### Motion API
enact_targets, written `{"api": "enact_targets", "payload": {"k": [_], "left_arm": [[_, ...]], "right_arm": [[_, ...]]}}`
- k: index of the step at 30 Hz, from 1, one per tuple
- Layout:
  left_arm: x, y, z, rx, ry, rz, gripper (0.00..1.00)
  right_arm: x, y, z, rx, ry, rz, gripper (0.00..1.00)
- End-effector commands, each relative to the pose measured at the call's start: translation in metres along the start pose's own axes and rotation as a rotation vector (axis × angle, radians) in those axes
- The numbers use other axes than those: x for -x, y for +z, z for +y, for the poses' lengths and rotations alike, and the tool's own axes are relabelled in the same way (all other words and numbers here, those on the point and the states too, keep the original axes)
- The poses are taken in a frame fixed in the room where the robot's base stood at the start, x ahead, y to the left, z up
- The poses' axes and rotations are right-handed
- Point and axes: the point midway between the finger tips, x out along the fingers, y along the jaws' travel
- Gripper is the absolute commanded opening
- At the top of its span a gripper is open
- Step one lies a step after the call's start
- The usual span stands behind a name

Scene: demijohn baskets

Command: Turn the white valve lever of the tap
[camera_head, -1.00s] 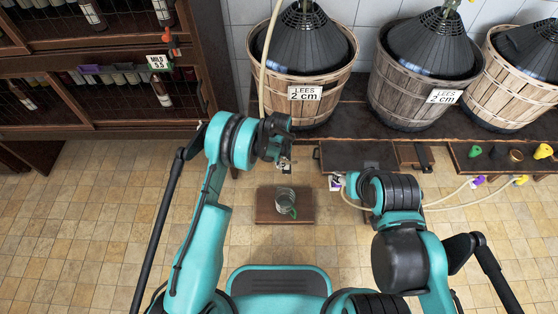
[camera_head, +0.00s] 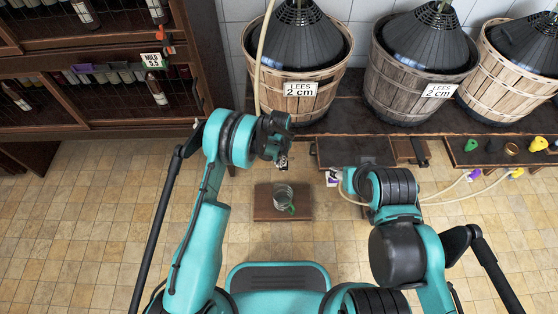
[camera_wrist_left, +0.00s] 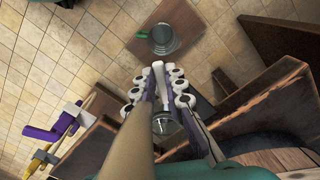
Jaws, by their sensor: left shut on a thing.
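My left gripper (camera_head: 282,155) is in front of the bench edge, below the left basket. In the left wrist view, its purple fingers with white rollers (camera_wrist_left: 159,92) are closed in around a small pale piece, which I take to be the white valve lever (camera_wrist_left: 158,72). The tap itself is mostly hidden by the fingers; a clear rounded part shows between them. The beige hose (camera_wrist_left: 130,145) runs beside the fingers. A glass jug (camera_head: 283,197) with a green handle stands on a wooden board below. My right gripper (camera_head: 334,178) is near the bench front; its jaws are unclear.
Wicker-cased demijohn baskets (camera_head: 296,98) labelled "LEES 2 cm" stand on the dark bench (camera_head: 340,118). Purple (camera_head: 474,175) and yellow clips on hoses lie at the right. A bottle rack (camera_head: 110,95) stands at the left. The tiled floor around the board is clear.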

Motion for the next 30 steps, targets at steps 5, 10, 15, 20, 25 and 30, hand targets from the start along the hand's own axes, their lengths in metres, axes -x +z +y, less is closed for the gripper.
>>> {"api": "enact_targets", "payload": {"k": [5, 10, 15, 20, 25, 30], "left_arm": [[0.0, 0.0, 0.0, -0.001, 0.0, 0.001, 0.19], [0.0, 0.0, 0.0, -0.001, 0.0, 0.0, 0.33], [0.0, 0.0, 0.0, -0.001, 0.0, 0.0, 0.33], [0.013, 0.0, 0.0, -0.001, 0.0, 0.0, 0.33], [0.047, 0.0, 0.0, -0.001, 0.0, 0.0, 0.33], [0.084, 0.0, 0.0, -0.001, 0.0, 0.0, 0.33]], "right_arm": [[0.0, 0.0, 0.0, 0.0, 0.0, 0.0, 0.47], [0.0, 0.0, 0.0, 0.0, 0.0, 0.0, 0.47], [0.0, 0.0, 0.0, 0.0, 0.0, 0.0, 0.47], [0.0, 0.0, 0.0, 0.0, 0.0, 0.0, 0.47], [0.0, 0.0, 0.0, 0.0, 0.0, 0.0, 0.47], [0.0, 0.0, 0.0, 0.0, 0.0, 0.0, 0.47]]}}
